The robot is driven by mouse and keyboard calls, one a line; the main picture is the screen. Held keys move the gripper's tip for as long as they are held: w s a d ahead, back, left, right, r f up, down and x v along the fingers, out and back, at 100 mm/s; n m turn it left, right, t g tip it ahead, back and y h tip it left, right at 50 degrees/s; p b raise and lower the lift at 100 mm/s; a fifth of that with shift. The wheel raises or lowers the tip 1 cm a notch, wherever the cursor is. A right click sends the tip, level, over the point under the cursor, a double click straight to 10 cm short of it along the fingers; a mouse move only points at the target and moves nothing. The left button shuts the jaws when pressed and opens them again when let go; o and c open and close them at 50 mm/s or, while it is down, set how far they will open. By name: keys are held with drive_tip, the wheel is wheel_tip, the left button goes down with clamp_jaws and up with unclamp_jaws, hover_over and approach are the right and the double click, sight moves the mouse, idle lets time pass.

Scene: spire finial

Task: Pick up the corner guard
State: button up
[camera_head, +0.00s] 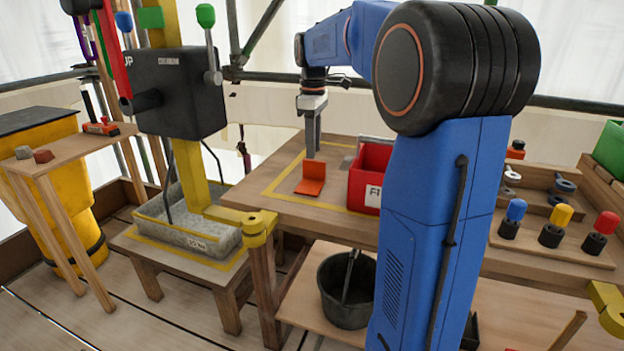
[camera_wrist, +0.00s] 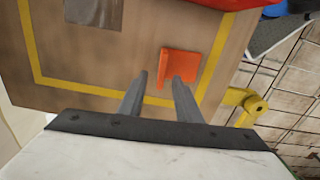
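The corner guard (camera_head: 310,187) is an orange, L-shaped piece on the wooden workbench (camera_head: 255,191), inside a yellow outline, with one face flat and one upright. My gripper (camera_head: 312,153) points down above and just behind it in the head view. In the wrist view the corner guard (camera_wrist: 180,63) lies just beyond the fingertips, mostly in line with the right finger. My gripper (camera_wrist: 160,78) is open there, with nothing between its two grey fingers. How high the tips are above the bench is hard to tell.
A red bin (camera_head: 371,172) stands close to the right of the guard. A grey patch (camera_wrist: 94,12) lies on the bench. Tools with blue, yellow and red handles (camera_head: 555,226) stand at right. A grey tray (camera_head: 184,219) is on a lower stand at left. A black bucket (camera_head: 348,292) stands below.

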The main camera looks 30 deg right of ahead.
sight(312, 161)
drive_tip(key=shift+a+f, duration=0.2)
drive_tip(key=shift+f, duration=2.55)
clamp_jaws()
